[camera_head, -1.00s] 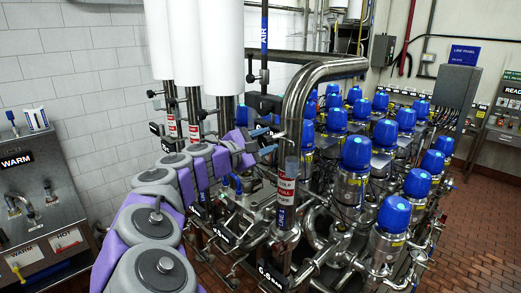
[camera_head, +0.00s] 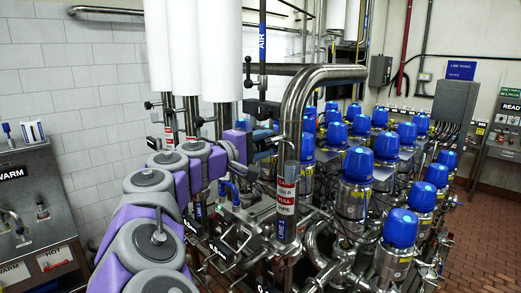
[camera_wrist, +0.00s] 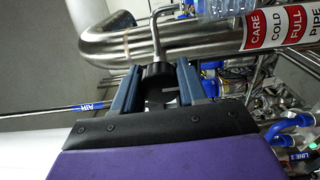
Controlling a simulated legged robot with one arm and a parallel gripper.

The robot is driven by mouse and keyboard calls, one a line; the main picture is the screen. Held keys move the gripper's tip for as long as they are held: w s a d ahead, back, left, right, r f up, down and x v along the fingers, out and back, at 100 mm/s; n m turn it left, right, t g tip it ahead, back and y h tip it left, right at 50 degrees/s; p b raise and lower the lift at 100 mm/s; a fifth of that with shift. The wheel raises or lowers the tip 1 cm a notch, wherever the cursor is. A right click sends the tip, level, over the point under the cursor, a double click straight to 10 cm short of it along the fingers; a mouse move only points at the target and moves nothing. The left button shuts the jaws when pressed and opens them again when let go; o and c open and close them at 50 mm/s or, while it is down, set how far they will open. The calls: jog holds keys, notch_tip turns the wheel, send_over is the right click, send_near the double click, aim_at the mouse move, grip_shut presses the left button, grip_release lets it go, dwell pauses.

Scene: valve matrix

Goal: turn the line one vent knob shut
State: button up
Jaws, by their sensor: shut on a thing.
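My gripper (camera_wrist: 159,78) has two blue-grey fingers, one on each side of a dark round knob (camera_wrist: 157,72) in the wrist view. It is shut on this knob, and the fingers cover its sides. A thin bent metal rod (camera_wrist: 155,35) rises just beyond the knob, in front of a steel pipe. In the head view my gripper (camera_head: 264,141) is at the end of my purple and grey arm, beside the tall bent steel pipe (camera_head: 292,115). The knob is too small and covered to make out there. No line one label on the knob is legible.
Several blue-capped valves (camera_head: 359,165) crowd the right side. A red and white label (camera_head: 287,190) is on the upright pipe. White insulated pipes (camera_head: 213,50) stand behind my arm. A WARM panel (camera_head: 40,210) is at left. Brick floor (camera_head: 465,240) is open at right.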

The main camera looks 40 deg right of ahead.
jog(key=shift+f, duration=0.15)
dwell(0.3)
jog(key=o, duration=1.1)
jog(key=shift+s+d, duration=0.1)
jog(key=shift+d, duration=0.05)
jog(key=shift+c, duration=0.2)
jog(key=s+a, duration=0.1)
jog(key=a, duration=1.6)
jog(key=shift+a, duration=0.25)
